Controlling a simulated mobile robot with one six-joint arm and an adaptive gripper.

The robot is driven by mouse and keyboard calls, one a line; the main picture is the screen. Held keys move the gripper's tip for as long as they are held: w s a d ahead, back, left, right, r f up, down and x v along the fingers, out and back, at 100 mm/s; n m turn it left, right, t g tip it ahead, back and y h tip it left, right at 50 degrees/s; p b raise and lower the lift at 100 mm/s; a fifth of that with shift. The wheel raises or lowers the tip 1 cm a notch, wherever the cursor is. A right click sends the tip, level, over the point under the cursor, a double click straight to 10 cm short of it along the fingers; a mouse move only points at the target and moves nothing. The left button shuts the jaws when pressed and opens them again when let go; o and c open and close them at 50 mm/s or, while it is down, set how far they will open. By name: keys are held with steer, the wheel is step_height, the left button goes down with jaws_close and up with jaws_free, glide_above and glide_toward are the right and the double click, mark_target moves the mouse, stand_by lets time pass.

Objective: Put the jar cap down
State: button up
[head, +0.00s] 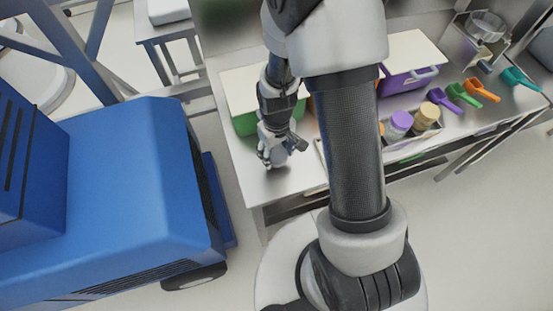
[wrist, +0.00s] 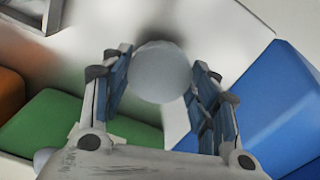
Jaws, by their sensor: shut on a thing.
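The jar cap (wrist: 161,72) is a round, pale grey disc between the two fingers in the wrist view. My gripper (wrist: 158,85) is shut on it, with a blue-padded finger on each side. In the head view my gripper (head: 272,160) is low over the left end of the metal table (head: 262,190), in front of the green bin. The grey cap (head: 280,157) shows partly at the fingers there. Whether the cap touches the table top cannot be told.
A green bin (head: 244,124) stands behind my gripper, and a purple bin (head: 405,80) further right. Jars with a purple lid (head: 401,120) and a tan lid (head: 428,112) stand in a tray. Coloured scoops (head: 480,90) lie at right. A blue machine (head: 140,190) is left of the table.

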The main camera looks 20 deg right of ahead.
mark_target(276, 154)
steer(key=shift+f+b, duration=0.5)
steer(key=shift+f, duration=1.6)
steer(key=shift+f, duration=0.15)
steer(key=o, duration=0.8)
